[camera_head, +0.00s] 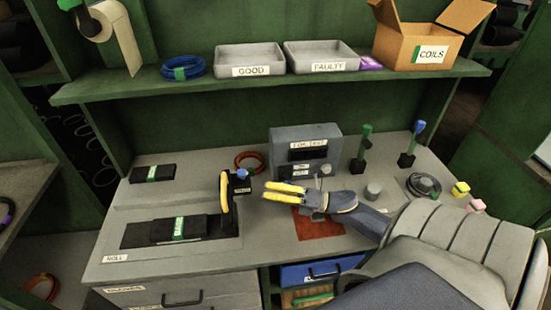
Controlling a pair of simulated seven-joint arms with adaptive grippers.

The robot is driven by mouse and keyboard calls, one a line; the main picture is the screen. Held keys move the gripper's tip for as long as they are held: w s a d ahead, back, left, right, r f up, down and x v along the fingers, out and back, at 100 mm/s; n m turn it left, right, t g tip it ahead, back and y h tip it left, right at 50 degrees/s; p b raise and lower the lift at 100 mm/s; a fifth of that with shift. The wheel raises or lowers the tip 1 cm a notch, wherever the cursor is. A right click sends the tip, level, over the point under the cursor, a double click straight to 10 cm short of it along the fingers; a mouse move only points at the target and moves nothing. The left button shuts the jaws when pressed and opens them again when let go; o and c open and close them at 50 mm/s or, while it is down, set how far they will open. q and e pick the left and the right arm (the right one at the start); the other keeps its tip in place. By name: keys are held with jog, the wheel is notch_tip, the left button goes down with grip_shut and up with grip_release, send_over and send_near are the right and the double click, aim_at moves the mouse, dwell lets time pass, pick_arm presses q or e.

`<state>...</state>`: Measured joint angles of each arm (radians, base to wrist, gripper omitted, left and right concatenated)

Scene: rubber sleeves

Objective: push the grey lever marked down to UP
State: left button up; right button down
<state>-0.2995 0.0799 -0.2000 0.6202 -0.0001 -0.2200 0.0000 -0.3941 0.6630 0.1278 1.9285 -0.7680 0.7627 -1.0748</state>
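A grey box (305,133) with a dark display and a white label stands at the middle back of the bench. A small grey part (325,169), which looks like the lever, sits at its lower right front; its position and marking are too small to read. My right gripper (264,191) has two yellow fingers pointing left, in front of the box and apart from the lever. The fingers lie close together with nothing visible between them; their opening is unclear. My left gripper is not in view.
A black stand with a yellow curved handle (225,193) is just left of my fingers. A grey cylinder (373,190) is near my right wrist. A shelf (265,84) overhangs the back.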

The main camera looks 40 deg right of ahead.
aim_at(242, 175)
jog(key=shift+x, duration=2.9)
jog(key=shift+r, duration=0.1)
